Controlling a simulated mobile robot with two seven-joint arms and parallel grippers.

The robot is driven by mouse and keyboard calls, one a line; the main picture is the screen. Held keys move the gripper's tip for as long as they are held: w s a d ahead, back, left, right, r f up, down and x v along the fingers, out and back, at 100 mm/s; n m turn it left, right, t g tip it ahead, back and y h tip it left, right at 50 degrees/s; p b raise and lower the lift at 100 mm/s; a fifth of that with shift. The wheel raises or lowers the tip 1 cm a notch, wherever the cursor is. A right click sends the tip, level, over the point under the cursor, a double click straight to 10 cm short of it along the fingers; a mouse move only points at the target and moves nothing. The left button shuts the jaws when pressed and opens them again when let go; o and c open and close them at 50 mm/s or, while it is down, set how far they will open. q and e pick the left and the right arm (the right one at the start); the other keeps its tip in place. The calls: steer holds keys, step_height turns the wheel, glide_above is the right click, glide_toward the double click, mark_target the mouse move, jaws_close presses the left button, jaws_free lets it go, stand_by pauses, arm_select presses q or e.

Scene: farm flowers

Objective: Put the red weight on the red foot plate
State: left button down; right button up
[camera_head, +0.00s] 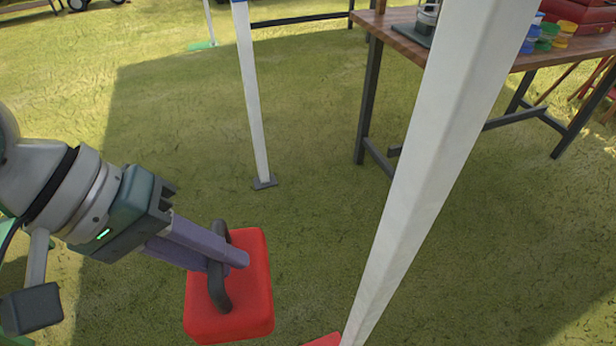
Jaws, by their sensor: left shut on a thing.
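The red weight (256,290) is a red block with a dark handle (219,285) on top. It shows low in the head view, left of the middle. My left gripper (228,262) comes in from the left and is shut on the handle. I cannot tell how high the weight hangs over the grass. A red foot plate (325,340) shows only as a small red piece at the bottom edge, at the foot of a near white post (425,150). The plate is to the right of the weight and apart from it in the picture. My right gripper is not in view.
The near white post stands right of the weight. A farther white post (252,100) stands on a grey plate (265,182). A wooden table (400,40) with dark legs stands at the upper right. Another post has a green plate (202,45). Open grass lies between.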

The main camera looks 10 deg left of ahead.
arm_select(q)
steer(key=w+d+f+n+b, duration=0.1)
steer(key=d+f+b, duration=0.1)
steer(key=f+b, duration=3)
steer(key=d+f+n+t+b, duration=0.1)
steer(key=d+f+b, duration=0.2)
steer(key=f+b, duration=3)
step_height(320, 180, down, 14)
steer(key=shift+w+d+r+y, duration=0.15)
steer(key=shift+w+y, duration=0.15)
steer(key=shift+w, duration=0.1)
steer(key=shift+w, duration=0.1)
steer(key=c, duration=1.1)
jaws_free()
steer(key=shift+f, duration=0.25)
steer(key=shift+c, duration=0.2)
steer(key=o, duration=0.3)
steer(key=shift+o, duration=0.2)
steer(key=shift+r, duration=0.1)
